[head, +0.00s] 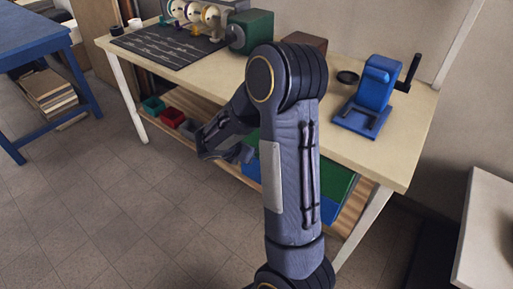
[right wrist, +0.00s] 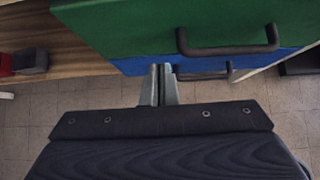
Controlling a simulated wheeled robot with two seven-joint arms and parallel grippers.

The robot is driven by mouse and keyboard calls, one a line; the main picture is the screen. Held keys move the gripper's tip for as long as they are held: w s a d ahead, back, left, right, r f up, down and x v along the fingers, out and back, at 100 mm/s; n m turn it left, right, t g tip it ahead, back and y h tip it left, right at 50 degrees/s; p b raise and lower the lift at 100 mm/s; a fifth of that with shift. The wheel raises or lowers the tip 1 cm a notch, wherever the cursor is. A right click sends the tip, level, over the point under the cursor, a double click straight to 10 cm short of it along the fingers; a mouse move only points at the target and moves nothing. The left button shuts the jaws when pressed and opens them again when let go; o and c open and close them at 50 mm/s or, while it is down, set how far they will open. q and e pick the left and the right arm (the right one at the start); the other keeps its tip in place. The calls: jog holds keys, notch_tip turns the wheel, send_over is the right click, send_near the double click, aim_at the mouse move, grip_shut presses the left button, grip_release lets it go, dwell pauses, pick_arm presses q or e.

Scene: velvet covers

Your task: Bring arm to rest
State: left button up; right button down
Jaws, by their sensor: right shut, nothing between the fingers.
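My right arm (head: 292,170) rises from the bottom of the head view and bends at the top. Its gripper (head: 205,145) hangs in front of the workbench's front edge, over the lower shelf. In the right wrist view the gripper's fingers (right wrist: 160,76) are together with nothing between them. They point toward a green case (right wrist: 130,25) and a blue case (right wrist: 210,63), each with a dark handle. I cannot tell how far the fingertips are from the cases. My left gripper is not in view.
The cream workbench (head: 408,150) holds a blue crank device (head: 375,85), a dark slatted mat (head: 165,47) and a green machine (head: 250,30). Small bins (head: 172,117) sit on its lower shelf. A blue table (head: 35,38) stands left, a pale surface (head: 490,235) right. Floor at left is clear.

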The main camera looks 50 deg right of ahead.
jog(key=p+v, duration=0.1)
jog(key=v, duration=0.6)
jog(key=shift+a+r, duration=0.3)
jog(key=shift+r, duration=0.05)
jog(key=shift+w, duration=0.1)
jog(key=s+a+r+m+t+y, duration=0.2)
jog(key=s+a+r+m+y, duration=0.3)
jog(key=s+a+m, duration=0.4)
jog(key=s+a+r+m+t+y, duration=0.2)
jog(key=s+a+m+t+y, duration=0.1)
jog(key=s+a+m+y, duration=0.55)
notch_tip(320, 180, up, 13)
jog(key=w+a+m+p, duration=0.1)
jog(key=m+p, duration=0.2)
jog(key=p, duration=1)
jog(key=shift+r+h, duration=0.2)
jog(key=shift+h, duration=0.15)
jog(key=shift+w+a, duration=0.1)
